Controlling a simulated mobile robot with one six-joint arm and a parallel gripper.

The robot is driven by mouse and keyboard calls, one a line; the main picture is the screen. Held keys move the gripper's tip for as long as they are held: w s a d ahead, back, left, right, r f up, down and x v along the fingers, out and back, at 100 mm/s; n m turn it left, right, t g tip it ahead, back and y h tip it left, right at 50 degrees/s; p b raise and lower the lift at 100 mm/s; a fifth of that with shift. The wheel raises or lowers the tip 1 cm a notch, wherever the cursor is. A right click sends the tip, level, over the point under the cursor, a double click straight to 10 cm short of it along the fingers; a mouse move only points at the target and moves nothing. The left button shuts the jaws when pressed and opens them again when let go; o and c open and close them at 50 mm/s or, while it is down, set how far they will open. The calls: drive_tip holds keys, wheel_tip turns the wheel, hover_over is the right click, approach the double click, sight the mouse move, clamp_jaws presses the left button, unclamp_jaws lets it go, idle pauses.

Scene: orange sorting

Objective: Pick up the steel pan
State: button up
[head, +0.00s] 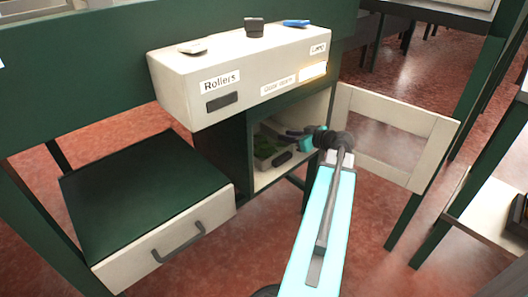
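I cannot make out a steel pan for certain in the head view. My arm reaches from the bottom of the picture to the open cabinet (291,176) under the white control box. My gripper (296,137), with teal and dark parts, is at the cabinet opening and points left into it. Small green items (265,148) and a dark rounded object (282,158) lie inside, left of and below the gripper. The gripper's fingertips are too small and dark to show whether they are open or hold anything.
The white control box (225,82) marked "Rollers" sits just above the opening. The cabinet's pale framed door (428,128) stands open at right. A white drawer (165,250) with a dark handle is at lower left. A shelf (487,212) stands at far right.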

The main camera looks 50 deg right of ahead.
sight(264, 146)
drive_tip(key=shift+w, duration=0.1)
drive_tip(key=shift+b+x, duration=0.95)
drive_tip(key=shift+x, duration=1.55)
drive_tip(key=shift+f, duration=0.15)
clamp_jaws()
